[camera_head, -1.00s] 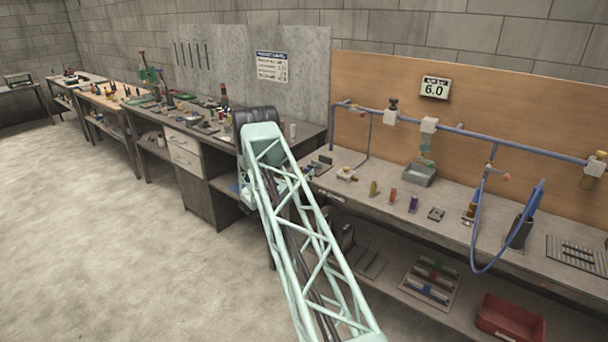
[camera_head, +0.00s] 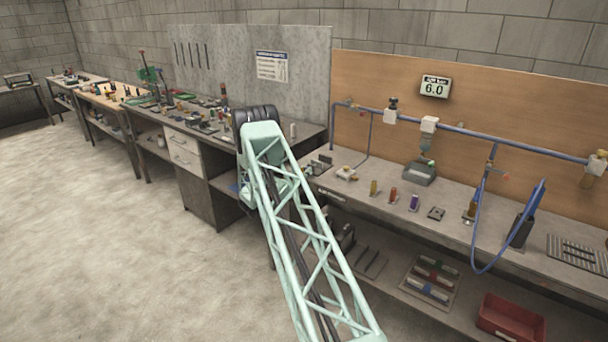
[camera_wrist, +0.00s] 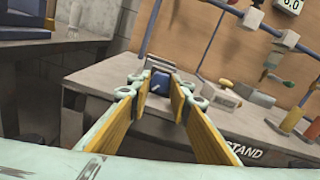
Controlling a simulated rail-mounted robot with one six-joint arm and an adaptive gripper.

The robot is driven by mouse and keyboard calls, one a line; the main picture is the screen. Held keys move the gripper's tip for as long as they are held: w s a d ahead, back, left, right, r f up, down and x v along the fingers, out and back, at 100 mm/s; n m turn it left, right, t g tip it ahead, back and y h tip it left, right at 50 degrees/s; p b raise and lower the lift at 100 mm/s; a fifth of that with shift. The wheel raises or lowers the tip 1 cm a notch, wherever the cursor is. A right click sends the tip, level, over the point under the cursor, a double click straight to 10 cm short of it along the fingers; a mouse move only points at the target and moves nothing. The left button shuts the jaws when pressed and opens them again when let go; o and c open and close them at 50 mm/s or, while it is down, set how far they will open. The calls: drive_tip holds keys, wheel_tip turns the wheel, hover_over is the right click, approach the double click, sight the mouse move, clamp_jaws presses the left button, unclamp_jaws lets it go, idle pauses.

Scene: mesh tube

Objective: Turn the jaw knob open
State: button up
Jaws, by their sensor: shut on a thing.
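In the wrist view, my gripper (camera_wrist: 160,92) reaches forward with its two yellow-padded fingers over the front edge of the bench (camera_wrist: 100,82). How far the knob is turned cannot be told. In the head view, my arm hides the gripper and the knob.
To the right on the bench are a white-and-brass fitting (camera_head: 346,173) and red (camera_head: 393,195) and purple (camera_head: 414,203) cylinders. A blue pipe (camera_head: 460,131) runs along the wooden backboard (camera_head: 480,95). A gauge (camera_head: 435,87) reads 6.0. A red bin (camera_head: 510,318) sits on the lower shelf.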

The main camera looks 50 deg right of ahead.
drive_tip(key=shift+n, duration=1.3)
drive_tip(key=o, duration=0.8)
drive_tip(key=shift+o, duration=0.2)
drive_tip(key=shift+a, duration=0.15)
drive_tip(key=a, duration=1.1)
drive_tip(key=shift+w+a, duration=0.15)
drive_tip(key=shift+a, duration=0.25)
